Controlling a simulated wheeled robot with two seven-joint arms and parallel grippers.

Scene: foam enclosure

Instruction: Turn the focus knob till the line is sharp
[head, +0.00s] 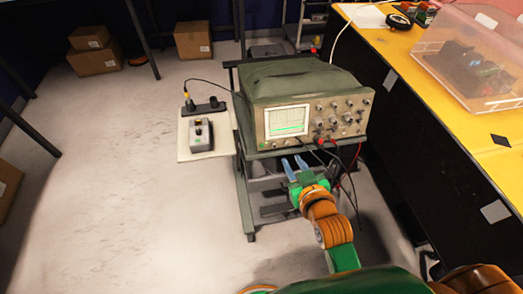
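The oscilloscope (304,100) stands on a dark wheeled cart, its front panel facing me. Its screen (287,121) shows a green horizontal line low on a pale grid; I cannot tell from here how sharp it is. Several knobs (333,113) sit right of the screen; which one is the focus knob is too small to read. My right gripper (295,164) is in front of and below the screen, apart from the panel. Its two blue-grey fingers are spread with nothing visible between them. My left gripper is not in view.
Dark and red leads hang from the panel's lower right. A side shelf (190,150) left of the cart holds a small grey box (197,136). A yellow-topped bench (458,110) with a clear bin (480,58) stands right. The floor at left is open.

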